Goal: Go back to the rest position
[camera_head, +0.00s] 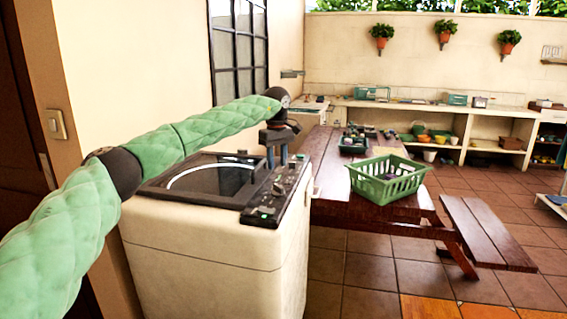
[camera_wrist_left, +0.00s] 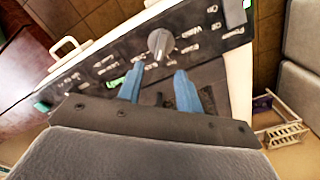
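My left arm reaches in from the left in the head view, and its gripper (camera_head: 277,148) points down over the back right part of the washing machine (camera_head: 205,250), by its control panel (camera_head: 270,196). In the left wrist view the two blue fingers of my left gripper (camera_wrist_left: 158,86) stand apart with nothing held between them. The panel's round knob (camera_wrist_left: 159,42) lies just beyond the fingertips. I cannot tell if the fingers touch the panel. My right gripper shows in neither view.
A wooden picnic table (camera_head: 330,180) with a green basket (camera_head: 388,178) stands right of the machine, with a bench (camera_head: 487,232) beside it. A wall with a barred window (camera_head: 238,50) is close behind the machine. Tiled floor (camera_head: 375,285) is open at front right.

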